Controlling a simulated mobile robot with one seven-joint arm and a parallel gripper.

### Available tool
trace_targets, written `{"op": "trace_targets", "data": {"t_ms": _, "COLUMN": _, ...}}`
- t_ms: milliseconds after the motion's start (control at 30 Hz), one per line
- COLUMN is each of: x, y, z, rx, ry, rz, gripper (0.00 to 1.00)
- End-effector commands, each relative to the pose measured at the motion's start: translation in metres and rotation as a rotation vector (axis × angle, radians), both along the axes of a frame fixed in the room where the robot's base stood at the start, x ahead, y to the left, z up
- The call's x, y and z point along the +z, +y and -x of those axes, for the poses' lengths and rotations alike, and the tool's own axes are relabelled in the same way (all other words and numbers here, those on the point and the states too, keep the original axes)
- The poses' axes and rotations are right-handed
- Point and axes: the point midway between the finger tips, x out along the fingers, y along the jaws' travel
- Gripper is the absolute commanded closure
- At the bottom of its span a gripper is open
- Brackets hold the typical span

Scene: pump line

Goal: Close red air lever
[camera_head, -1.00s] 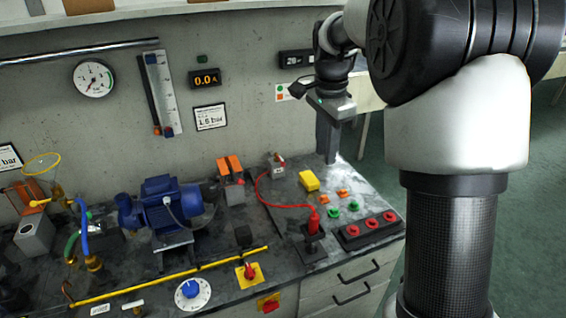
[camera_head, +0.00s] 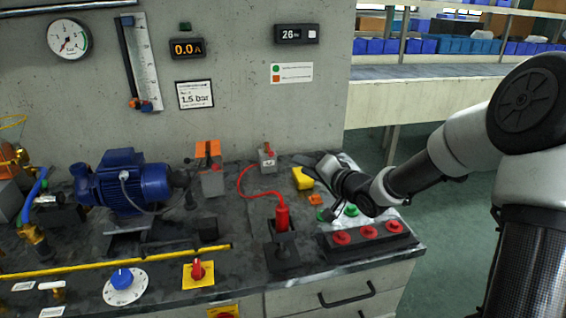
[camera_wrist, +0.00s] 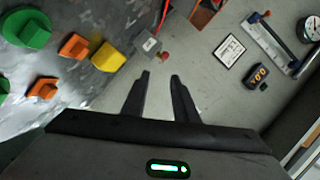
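A small grey box (camera_head: 267,161) with a red knob or lever on it stands near the wall, and a red hose runs from it. In the wrist view the box (camera_wrist: 151,44) shows with its red part (camera_wrist: 166,57) just beyond my fingertips. A red cylinder (camera_head: 282,217) at the other hose end stands on a dark block. A red knob on a yellow plate (camera_head: 197,271) is at the front edge. Which is the air lever I cannot tell for sure. My gripper (camera_wrist: 161,77) is open and empty, near the wall to the right of the grey box.
A yellow block (camera_head: 303,178) and orange and green buttons lie under or near my wrist. A red button strip (camera_head: 368,236) is at the right front. A blue motor (camera_head: 122,184) and an orange-topped part (camera_head: 208,165) stand to the left.

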Motion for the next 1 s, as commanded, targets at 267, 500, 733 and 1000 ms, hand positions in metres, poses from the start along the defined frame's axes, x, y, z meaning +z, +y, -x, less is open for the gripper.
{"op": "trace_targets", "data": {"t_ms": 267, "x": -0.003, "y": 0.019, "z": -0.012, "rx": 0.026, "ry": -0.027, "rz": -0.024, "gripper": 0.73}}
{"op": "trace_targets", "data": {"t_ms": 500, "x": -0.015, "y": 0.047, "z": -0.053, "rx": 0.023, "ry": -0.026, "rz": -0.023, "gripper": 0.73}}
{"op": "trace_targets", "data": {"t_ms": 733, "x": -0.026, "y": 0.076, "z": -0.093, "rx": 0.022, "ry": -0.025, "rz": -0.024, "gripper": 0.73}}
{"op": "trace_targets", "data": {"t_ms": 1000, "x": -0.033, "y": 0.098, "z": -0.127, "rx": 0.020, "ry": -0.025, "rz": -0.023, "gripper": 0.73}}
